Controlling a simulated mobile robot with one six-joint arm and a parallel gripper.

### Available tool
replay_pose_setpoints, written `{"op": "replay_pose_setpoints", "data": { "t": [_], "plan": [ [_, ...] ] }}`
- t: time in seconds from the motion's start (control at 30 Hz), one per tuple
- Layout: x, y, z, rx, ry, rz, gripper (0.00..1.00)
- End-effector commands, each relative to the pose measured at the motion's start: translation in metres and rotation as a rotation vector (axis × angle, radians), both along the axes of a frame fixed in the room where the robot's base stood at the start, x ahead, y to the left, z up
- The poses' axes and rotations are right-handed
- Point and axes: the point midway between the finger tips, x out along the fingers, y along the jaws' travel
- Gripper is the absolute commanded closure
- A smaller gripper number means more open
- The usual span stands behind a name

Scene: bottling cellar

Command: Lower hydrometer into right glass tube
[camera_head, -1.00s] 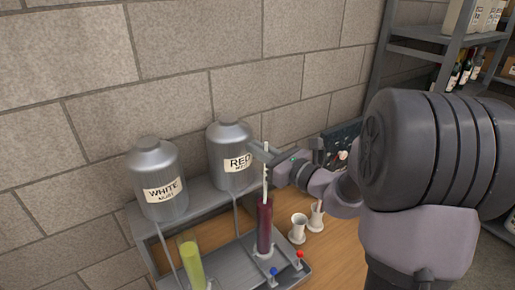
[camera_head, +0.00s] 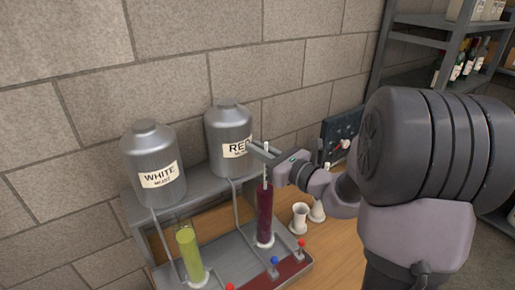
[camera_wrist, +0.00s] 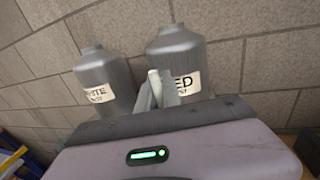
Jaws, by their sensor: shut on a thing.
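My gripper (camera_head: 266,152) is shut on the hydrometer (camera_head: 265,181), a thin pale rod held upright above the right glass tube (camera_head: 264,222). That tube stands upright and holds dark red liquid. The rod's lower part meets the tube's mouth; I cannot tell how deep it sits inside. The left glass tube (camera_head: 190,254) holds yellow-green liquid. In the wrist view, the rod's pale top (camera_wrist: 154,82) shows between the fingers, and the tubes are hidden.
Metal tanks labelled WHITE (camera_head: 153,165) and RED (camera_head: 230,135) stand on a shelf behind. The tray (camera_head: 225,270) has blue and red valve knobs and a dark red area at its front. White cups (camera_head: 299,220) stand right of the tube.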

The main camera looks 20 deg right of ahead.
Motion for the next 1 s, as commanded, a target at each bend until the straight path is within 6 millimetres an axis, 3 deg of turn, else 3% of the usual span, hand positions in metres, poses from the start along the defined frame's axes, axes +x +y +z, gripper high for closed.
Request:
{"op": "replay_pose_setpoints", "data": {
  "t": [0.17,0.2,0.3,0.67,0.77,1.0],
  "plan": [
    [0.000,0.000,0.001,0.000,0.000,0.000,1.00],
    [0.000,0.000,0.001,0.000,0.000,0.000,0.83],
    [0.000,0.000,0.001,-0.001,0.000,0.000,0.66],
    [-0.006,-0.003,0.001,-0.001,0.000,-0.002,0.66],
    [-0.023,-0.012,0.001,0.000,0.001,-0.005,0.66],
    [-0.089,-0.040,0.002,0.000,0.000,-0.007,0.66]
  ]
}}
